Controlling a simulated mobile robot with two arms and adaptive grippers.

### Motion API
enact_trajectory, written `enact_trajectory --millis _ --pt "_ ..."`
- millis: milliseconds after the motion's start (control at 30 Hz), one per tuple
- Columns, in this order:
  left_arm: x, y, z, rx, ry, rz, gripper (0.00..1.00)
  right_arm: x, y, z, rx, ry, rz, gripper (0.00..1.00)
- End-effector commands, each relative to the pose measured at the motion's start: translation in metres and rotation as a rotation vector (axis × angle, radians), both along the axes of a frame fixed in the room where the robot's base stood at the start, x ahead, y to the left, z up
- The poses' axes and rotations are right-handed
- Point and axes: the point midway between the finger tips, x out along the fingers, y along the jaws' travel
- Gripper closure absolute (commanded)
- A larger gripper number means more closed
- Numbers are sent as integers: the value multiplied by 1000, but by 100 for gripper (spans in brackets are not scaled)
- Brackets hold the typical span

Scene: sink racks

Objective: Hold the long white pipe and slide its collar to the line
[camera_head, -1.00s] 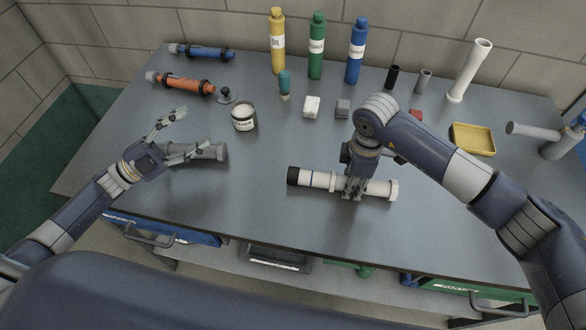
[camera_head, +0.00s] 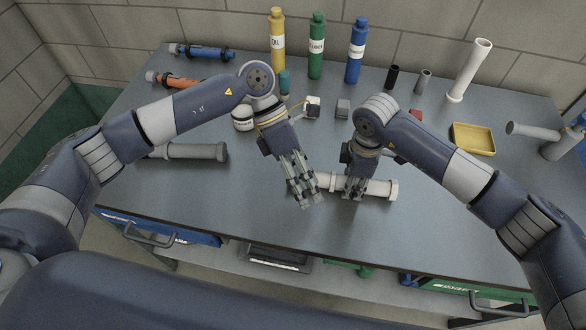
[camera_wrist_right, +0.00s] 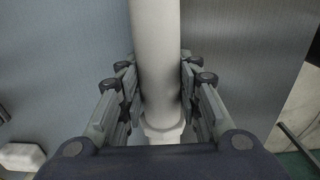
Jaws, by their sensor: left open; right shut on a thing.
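The long white pipe (camera_head: 379,187) lies across the near middle of the table, with a wider flange at its right end. My right gripper (camera_head: 354,192) is shut on the pipe from above, right of its middle. The right wrist view shows the pipe (camera_wrist_right: 155,50) between the two fingers (camera_wrist_right: 158,95). My left gripper (camera_head: 308,195) is open and points down over the pipe's left part, left of my right gripper. Its fingers hide the pipe's black end and blue line. I cannot make out the collar, or whether the left fingers touch the pipe.
A grey pipe (camera_head: 188,152) lies at the left, partly behind my left arm. A labelled jar (camera_head: 243,118) and a white block (camera_head: 313,107) stand near that arm. Bottles (camera_head: 316,50) line the back. A yellow tray (camera_head: 473,139) is at the right. The front middle is clear.

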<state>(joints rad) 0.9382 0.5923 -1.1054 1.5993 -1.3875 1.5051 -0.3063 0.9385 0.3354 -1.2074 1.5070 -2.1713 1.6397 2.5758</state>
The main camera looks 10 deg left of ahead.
Motion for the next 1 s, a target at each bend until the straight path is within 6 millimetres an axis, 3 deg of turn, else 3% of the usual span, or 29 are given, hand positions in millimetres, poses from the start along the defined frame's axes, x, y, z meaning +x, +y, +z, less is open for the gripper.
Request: enact_trajectory --millis 300,567,767,1000 --pt "53 30 8 369 -423 -285 41 0 0 -1 -1 1 0 89" --pt "72 41 14 474 -535 -348 41 0 0 -1 -1 1 0 89" --pt "71 42 -6 476 -534 -350 41 0 0 -1 -1 1 0 89" --pt "71 41 -41 475 -532 -348 41 0 0 -1 -1 1 0 89"
